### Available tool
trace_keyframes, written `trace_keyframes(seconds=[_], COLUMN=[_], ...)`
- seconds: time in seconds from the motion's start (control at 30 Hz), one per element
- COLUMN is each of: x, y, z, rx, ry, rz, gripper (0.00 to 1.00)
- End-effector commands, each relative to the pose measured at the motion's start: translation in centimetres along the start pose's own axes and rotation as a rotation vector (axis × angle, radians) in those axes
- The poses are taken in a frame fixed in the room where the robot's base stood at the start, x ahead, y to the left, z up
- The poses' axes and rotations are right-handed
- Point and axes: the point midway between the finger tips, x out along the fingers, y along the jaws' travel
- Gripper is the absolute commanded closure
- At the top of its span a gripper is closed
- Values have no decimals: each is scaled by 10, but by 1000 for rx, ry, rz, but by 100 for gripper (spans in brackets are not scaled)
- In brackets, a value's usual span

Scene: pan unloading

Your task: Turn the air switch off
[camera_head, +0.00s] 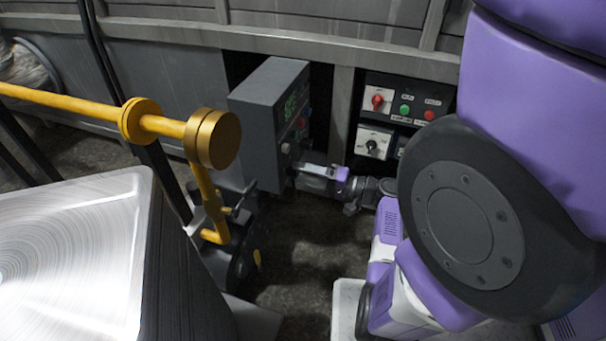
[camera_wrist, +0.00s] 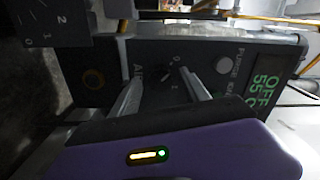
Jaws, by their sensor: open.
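The air switch (camera_wrist: 168,76) is a small dark knob between the marks 0 and 1, beside a partly covered label starting with A. It sits on the face of a grey control box (camera_head: 262,122), which also fills the middle of the wrist view (camera_wrist: 95,62). My gripper (camera_wrist: 163,88) is open, its two fingers spread on either side of the switch. I cannot tell whether they touch it. In the head view my gripper (camera_head: 298,170) is at the lower part of the box's face, where the switch itself is hard to make out. Its pointer position is unclear.
A green display (camera_wrist: 268,85) on the box reads OFF and 55. A button marked PURGE (camera_wrist: 224,65) lies close to the right finger. Another switch panel (camera_head: 405,108) is right of the box. A yellow pipe (camera_head: 80,103) and metal block (camera_head: 70,255) stand left.

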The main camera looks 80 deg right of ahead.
Motion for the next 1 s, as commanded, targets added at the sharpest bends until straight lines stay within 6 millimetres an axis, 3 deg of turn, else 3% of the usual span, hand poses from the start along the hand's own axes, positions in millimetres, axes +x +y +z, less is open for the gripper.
trace_keyframes(seconds=[0.5,1.0], x=[-69,-77], y=[-1,0], z=[-1,0], rx=[0,0], ry=[3,0], rz=[1,0], gripper=[46,46])
